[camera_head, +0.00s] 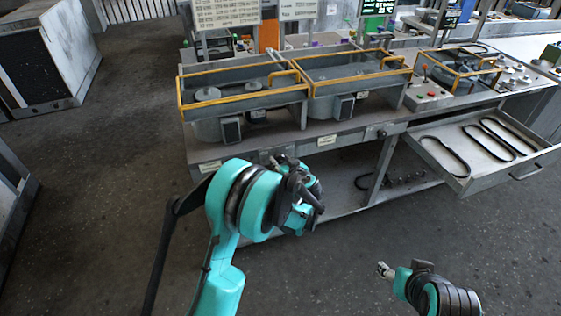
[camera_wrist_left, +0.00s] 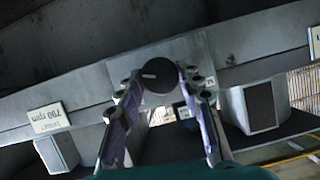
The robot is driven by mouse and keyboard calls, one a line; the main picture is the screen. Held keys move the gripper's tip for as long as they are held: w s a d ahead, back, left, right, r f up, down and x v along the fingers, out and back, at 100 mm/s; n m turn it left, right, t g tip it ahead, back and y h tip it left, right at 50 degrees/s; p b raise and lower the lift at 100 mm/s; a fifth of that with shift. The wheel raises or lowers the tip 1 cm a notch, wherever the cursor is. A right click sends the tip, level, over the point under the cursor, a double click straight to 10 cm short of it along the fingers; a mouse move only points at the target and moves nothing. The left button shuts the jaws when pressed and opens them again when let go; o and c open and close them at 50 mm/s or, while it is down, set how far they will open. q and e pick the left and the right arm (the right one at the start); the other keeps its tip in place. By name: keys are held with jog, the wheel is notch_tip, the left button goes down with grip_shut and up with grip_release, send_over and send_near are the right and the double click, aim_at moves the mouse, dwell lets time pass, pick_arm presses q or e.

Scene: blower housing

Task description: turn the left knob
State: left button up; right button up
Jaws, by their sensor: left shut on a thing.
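The left knob (camera_wrist_left: 158,76) is round and black with a short white mark that points left in the left wrist view. It sits on the grey front rail (camera_wrist_left: 250,45) of the bench. My left gripper (camera_wrist_left: 160,82) has a finger on each side of the knob and is shut on it. In the head view my left gripper (camera_head: 283,160) is at the bench front edge, and it and my arm hide the knob. My right gripper (camera_head: 384,270) is low over the floor, away from the bench; its opening is too small to judge.
Another knob (camera_head: 382,134) sits farther right on the bench front. Blower housings with yellow rails (camera_head: 243,97) stand on top. An open drawer (camera_head: 470,183) with black belts juts out at the right. A label plate (camera_wrist_left: 47,117) is beside the left knob.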

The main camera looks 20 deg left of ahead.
pick_arm(q)
jog(key=m+g+y, duration=0.1)
jog(key=m, duration=0.2)
jog(key=shift+w+d+y, duration=0.1)
jog(key=shift+d+y, duration=0.05)
jog(key=shift+y, duration=0.25)
jog(key=shift+m, duration=0.3)
jog(key=o, duration=1.2)
jog(key=shift+c, duration=0.2)
jog(key=v, duration=1.2)
jog(key=shift+d+f, duration=0.15)
jog(key=shift+w, duration=0.1)
